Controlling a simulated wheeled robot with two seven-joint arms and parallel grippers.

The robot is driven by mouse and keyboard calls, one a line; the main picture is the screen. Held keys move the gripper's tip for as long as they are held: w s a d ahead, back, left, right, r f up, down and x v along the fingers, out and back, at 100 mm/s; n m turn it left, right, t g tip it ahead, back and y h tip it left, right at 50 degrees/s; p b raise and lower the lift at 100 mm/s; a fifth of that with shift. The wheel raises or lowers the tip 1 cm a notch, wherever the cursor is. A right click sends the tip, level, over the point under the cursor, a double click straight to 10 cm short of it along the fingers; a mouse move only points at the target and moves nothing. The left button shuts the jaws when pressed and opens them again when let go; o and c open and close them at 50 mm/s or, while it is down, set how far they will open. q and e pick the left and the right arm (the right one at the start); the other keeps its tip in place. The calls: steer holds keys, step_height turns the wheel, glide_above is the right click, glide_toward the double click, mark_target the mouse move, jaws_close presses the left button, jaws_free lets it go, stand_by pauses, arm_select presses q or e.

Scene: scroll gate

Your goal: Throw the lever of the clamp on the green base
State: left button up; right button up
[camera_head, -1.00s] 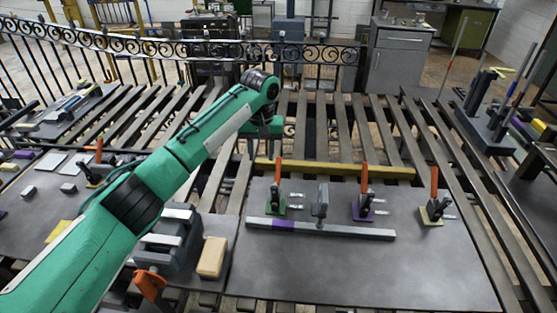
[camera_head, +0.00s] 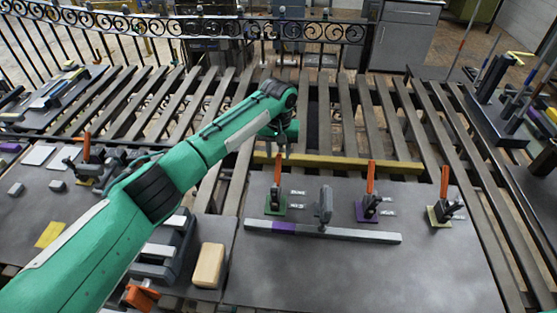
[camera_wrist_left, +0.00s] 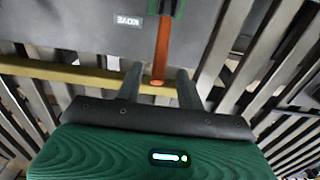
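The green base (camera_head: 275,209) carries a dark clamp with an orange lever (camera_head: 278,172) standing upright, left of the other clamps on the grey board. My left gripper (camera_head: 281,151) is at the far side of this lever, near its upper end. In the left wrist view my left gripper (camera_wrist_left: 159,76) is open, and the orange lever (camera_wrist_left: 162,45) reaches in between its two fingers. No finger visibly grips it; whether one touches it I cannot tell. My right gripper is not in view.
A purple-based clamp (camera_head: 367,212) and a yellow-based clamp (camera_head: 439,215) stand to the right with levers up. A grey bar (camera_head: 350,235) lies in front of the green base. A yellow beam (camera_head: 345,162) runs behind. The board's front is clear.

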mark_target(278, 161)
arm_select(q)
step_height(278, 161, down, 4)
steer(key=shift+f+p, duration=0.1)
steer(key=shift+p, duration=0.25)
steer(key=shift+f, duration=0.65)
jaws_close()
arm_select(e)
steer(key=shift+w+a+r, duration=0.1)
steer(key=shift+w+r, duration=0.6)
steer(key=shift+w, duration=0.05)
